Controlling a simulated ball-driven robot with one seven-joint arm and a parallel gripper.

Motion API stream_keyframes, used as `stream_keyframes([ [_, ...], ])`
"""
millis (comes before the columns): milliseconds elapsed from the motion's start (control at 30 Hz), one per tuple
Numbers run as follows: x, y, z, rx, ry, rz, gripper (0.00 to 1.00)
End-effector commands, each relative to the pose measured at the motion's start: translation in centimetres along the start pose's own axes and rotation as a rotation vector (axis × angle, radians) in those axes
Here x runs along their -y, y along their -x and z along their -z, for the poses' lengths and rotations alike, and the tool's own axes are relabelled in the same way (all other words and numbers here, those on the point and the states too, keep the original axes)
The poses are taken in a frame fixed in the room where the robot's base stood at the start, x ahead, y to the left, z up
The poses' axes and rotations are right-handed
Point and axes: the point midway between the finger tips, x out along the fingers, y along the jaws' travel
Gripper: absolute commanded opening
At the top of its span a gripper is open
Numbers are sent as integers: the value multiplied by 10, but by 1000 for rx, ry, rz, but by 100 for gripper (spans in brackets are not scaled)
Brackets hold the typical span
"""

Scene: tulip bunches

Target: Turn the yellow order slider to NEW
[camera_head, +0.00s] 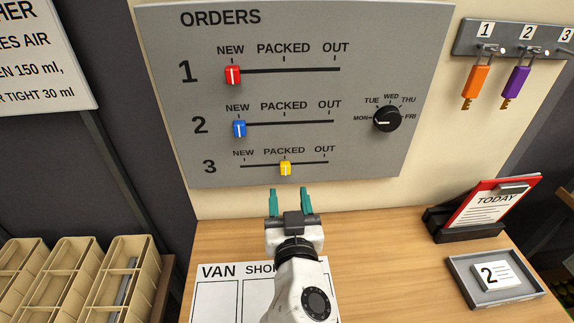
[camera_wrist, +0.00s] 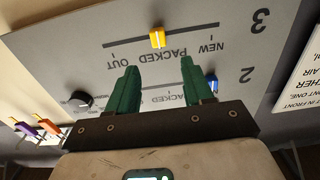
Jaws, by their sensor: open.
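The yellow slider (camera_head: 285,168) sits on the lowest track, row 3, of the grey ORDERS board (camera_head: 400,60), under the word PACKED. NEW is to its left on that track and OUT to its right. In the wrist view, turned upside down, the yellow slider (camera_wrist: 157,37) shows beyond the fingertips, roughly between them. My gripper (camera_head: 289,194) has its two green fingers apart with nothing between them. It is just below the slider in the head view and does not touch it. The fingers also show in the wrist view (camera_wrist: 160,70).
The red slider (camera_head: 233,75) and blue slider (camera_head: 239,129) are both at NEW. A black day dial (camera_head: 387,118) is at the board's right. Key tags hang at upper right. A TODAY clipboard (camera_head: 490,205) and a tray (camera_head: 460,268) with a number 2 card stand on the table.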

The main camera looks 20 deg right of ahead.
Motion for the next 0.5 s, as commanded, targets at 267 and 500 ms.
stream_keyframes([
  [267,-2,-53,3,-1,2,-4,51],
  [500,-1,-79,1,0,0,-2,51],
])
